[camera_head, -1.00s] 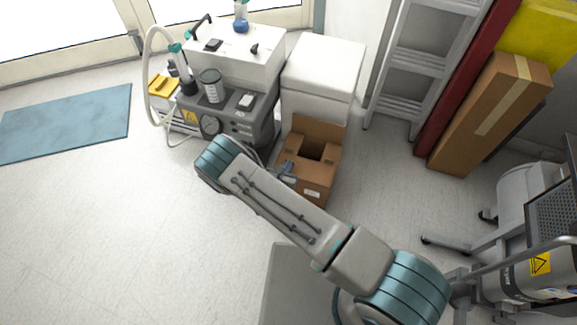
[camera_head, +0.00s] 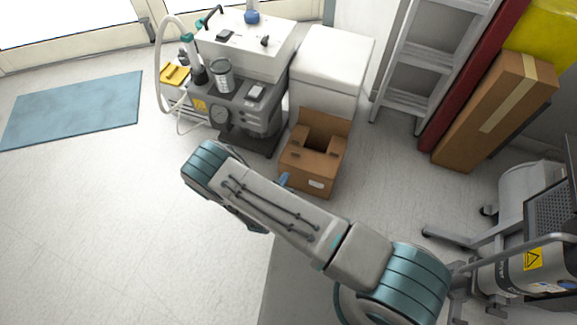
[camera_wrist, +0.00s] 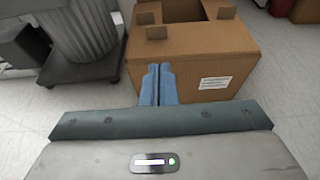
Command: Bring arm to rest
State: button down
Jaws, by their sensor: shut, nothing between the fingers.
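My arm reaches from the lower right toward the middle of the head view, its elbow bent at the teal joint. My gripper (camera_wrist: 158,84) shows in the wrist view with its two blue fingers together and nothing between them. In the head view only a small blue part of it (camera_head: 284,180) shows beside my arm; the rest is hidden. An open cardboard box (camera_head: 313,160) stands on the floor just beyond the gripper. In the wrist view the box (camera_wrist: 205,60) is behind the fingertips, with a white label on its side; I cannot tell whether they touch.
A grey dental compressor (camera_head: 245,108) stands left of the box, with a white cabinet (camera_head: 333,60) behind. A ladder (camera_head: 425,60) and a long carton (camera_head: 495,110) lean at right. Another machine (camera_head: 530,220) stands lower right. Floor at left is clear around a blue mat (camera_head: 75,108).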

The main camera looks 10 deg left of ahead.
jog(key=shift+p+v, duration=0.4)
jog(key=shift+v, duration=1.9)
jog(key=w+d+r+m+g+h+p, duration=0.2)
jog(key=d+r+m+g+h+p, duration=0.25)
jog(key=r, duration=0.85)
jog(key=w+d+r+m+g+h+p, duration=0.1)
jog(key=w+d+r+m+p, duration=0.15)
jog(key=d+r+m, duration=0.7)
jog(key=w+d+r+m+g+h+p, duration=0.1)
jog(key=w+r+m+g+h+p, duration=0.3)
jog(key=r, duration=1.2)
jog(key=s+d+r+m+y+p, duration=0.3)
jog(key=s+r+m+y+p, duration=0.1)
jog(key=r, duration=0.8)
jog(key=s+d+r+m+g+y+p, duration=0.1)
jog(key=s+d+r+m+y+p, duration=0.3)
jog(key=r, duration=0.8)
jog(key=s+d+r+m+y+p, duration=0.4)
jog(key=s+r+m+p, duration=0.4)
jog(key=r, duration=0.5)
jog(key=shift+s, duration=1.1)
